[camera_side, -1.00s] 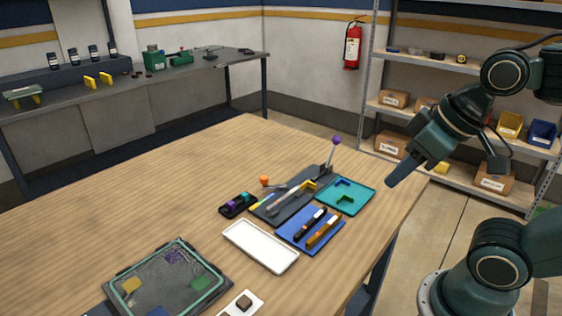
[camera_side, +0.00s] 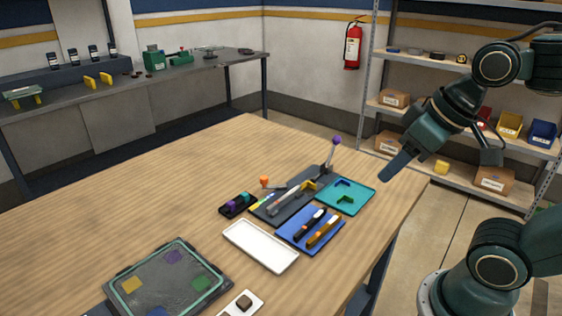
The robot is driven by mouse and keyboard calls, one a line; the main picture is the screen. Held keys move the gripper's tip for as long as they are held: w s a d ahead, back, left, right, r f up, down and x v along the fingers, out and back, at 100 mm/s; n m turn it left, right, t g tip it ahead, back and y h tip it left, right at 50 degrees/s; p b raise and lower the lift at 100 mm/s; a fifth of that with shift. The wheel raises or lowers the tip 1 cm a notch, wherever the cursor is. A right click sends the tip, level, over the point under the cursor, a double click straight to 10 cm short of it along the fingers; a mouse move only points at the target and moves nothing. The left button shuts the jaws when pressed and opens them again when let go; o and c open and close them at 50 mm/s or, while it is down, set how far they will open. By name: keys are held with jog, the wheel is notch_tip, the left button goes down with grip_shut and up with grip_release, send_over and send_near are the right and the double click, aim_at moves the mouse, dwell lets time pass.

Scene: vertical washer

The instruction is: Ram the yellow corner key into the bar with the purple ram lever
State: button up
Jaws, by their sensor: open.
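The purple-knobbed ram lever (camera_side: 335,146) stands upright at the far right end of a dark grey fixture plate (camera_side: 268,213). A light grey bar (camera_side: 286,200) lies along that plate. The yellow corner key (camera_side: 309,186) is at the bar's end on the lever side; whether it is partly inside the bar is too small to tell. My gripper (camera_side: 388,177) is open and empty, above the table's right edge, to the right of the lever and apart from it.
An orange-knobbed lever (camera_side: 264,182) is at the fixture's left. The table's left half is mostly clear.

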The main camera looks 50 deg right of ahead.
jog(key=w+d+r+m+g, duration=0.1)
jog(key=w+d+r+m, duration=0.1)
jog(key=w, duration=0.4)
jog(key=w+d+r+m, duration=0.2)
jog(key=w, duration=0.3)
jog(key=m+g+y, duration=0.1)
jog(key=m+y, duration=0.1)
jog(key=m, duration=0.6)
send_over(337, 139)
jog(key=s+d, duration=0.2)
jog(key=s, duration=0.1)
notch_tip(337, 139, down, 11)
jog(key=shift+a+r, duration=0.1)
jog(key=shift+a, duration=0.05)
jog(key=x, duration=1.3)
jog(key=shift+s+f, duration=0.2)
jog(key=shift+f, duration=0.3)
grip_shut()
